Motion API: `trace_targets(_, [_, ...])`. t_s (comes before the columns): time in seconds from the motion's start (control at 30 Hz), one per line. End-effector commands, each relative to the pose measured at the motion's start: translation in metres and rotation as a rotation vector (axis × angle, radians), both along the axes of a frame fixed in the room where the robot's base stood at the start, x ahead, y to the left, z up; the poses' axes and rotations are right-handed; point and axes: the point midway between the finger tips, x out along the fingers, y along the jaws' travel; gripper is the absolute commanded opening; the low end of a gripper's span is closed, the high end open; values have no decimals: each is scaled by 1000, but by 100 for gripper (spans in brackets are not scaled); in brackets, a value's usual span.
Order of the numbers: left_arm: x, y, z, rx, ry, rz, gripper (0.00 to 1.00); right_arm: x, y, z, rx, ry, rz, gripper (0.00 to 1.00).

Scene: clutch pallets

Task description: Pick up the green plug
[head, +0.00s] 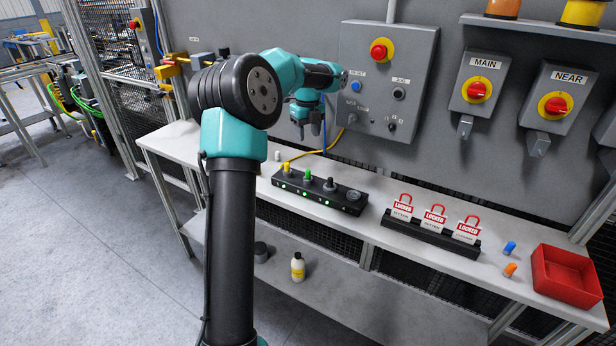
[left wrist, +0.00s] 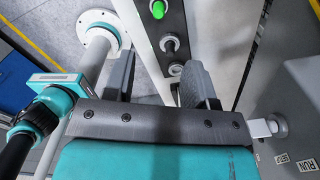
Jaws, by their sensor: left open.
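The green plug (head: 307,175) stands in a black socket block (head: 340,206) on the bench, between a yellow plug (head: 287,168) and a black plug (head: 330,184). My left gripper (head: 312,128) is open and empty, pointing down, and appears above and behind the block. In the left wrist view the green plug (left wrist: 158,9) is at the top edge, beyond the open fingers (left wrist: 162,85). The black plug (left wrist: 169,44) is closer to them in that view. My right gripper is not in view.
A rack with red-and-white padlocks (head: 434,218) stands to the right. Beyond it are a blue plug (head: 510,248), an orange plug (head: 510,269) and a red bin (head: 567,276). A yellow cable (head: 306,154) lies behind the block. A grey control box (head: 386,85) is on the wall behind.

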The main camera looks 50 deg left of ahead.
Motion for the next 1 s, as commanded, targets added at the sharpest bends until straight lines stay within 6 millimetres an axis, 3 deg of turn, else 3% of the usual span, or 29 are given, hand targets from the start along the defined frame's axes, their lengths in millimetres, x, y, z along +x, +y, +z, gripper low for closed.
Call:
trace_targets(0.5, [0, -1, -87, -2, 2, 0, 51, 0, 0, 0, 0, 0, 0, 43])
trace_targets(0.63, [0, -1, -96, -1, 0, 0, 51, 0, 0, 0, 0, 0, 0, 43])
trace_targets(1.0, [0, -1, -99, -1, 0, 0, 51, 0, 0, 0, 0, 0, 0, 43])
